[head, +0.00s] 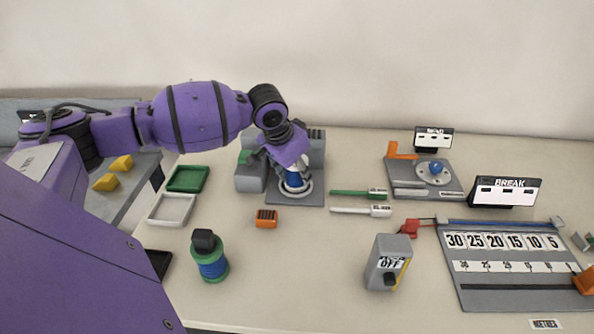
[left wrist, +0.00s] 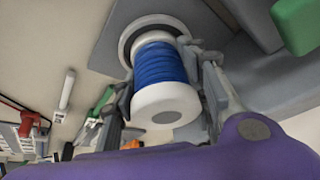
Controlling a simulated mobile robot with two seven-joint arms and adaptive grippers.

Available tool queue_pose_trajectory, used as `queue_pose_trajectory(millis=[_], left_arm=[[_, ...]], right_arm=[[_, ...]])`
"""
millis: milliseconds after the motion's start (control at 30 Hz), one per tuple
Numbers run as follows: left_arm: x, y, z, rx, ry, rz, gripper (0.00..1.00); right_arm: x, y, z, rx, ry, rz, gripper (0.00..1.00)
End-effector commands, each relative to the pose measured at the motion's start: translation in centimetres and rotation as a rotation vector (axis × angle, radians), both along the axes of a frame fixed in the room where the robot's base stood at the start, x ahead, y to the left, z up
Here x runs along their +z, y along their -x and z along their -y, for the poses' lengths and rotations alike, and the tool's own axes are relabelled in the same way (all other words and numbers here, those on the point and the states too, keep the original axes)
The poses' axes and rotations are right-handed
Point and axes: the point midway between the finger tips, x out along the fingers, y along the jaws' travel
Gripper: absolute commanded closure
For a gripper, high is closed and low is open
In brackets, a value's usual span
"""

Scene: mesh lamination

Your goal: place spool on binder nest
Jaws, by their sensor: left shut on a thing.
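The blue-and-white spool (head: 294,180) is at the grey nest base (head: 296,199), inside or just over its white ring. My left gripper (head: 288,166) is shut on it from above. In the left wrist view the spool (left wrist: 160,70) sits between the two fingers of my left gripper (left wrist: 165,95), its far end at the round ring of the grey base (left wrist: 100,50). I cannot tell whether the spool is fully seated. My right gripper is not in view.
A grey block unit (head: 252,175) stands directly left of the nest. Green (head: 188,179) and white (head: 171,209) trays, an orange block (head: 266,218) and two rods (head: 357,193) lie nearby. A grey switch box (head: 388,262) stands right. The table's front middle is clear.

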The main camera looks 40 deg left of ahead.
Motion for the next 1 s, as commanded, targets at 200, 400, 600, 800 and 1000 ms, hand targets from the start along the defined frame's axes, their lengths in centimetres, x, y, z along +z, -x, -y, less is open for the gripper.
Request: queue_pose_trajectory(millis=[200, 400, 600, 800, 1000], left_arm=[[-0.2, 0.0, 0.0, 0.000, 0.000, -0.001, 0.41], [-0.2, 0.0, 0.0, 0.000, 0.000, -0.001, 0.37], [0.0, 0.0, 0.0, 0.000, 0.000, 0.000, 0.37], [2.9, 1.1, -0.2, -0.001, -0.003, 0.002, 0.37], [7.1, 2.8, -0.3, 0.001, -0.002, 0.002, 0.37]], right_arm=[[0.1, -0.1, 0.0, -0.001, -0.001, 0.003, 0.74], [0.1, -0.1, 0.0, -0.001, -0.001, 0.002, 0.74], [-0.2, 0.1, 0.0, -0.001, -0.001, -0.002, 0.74], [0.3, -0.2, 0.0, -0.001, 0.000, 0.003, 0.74], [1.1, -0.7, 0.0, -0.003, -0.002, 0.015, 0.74]])
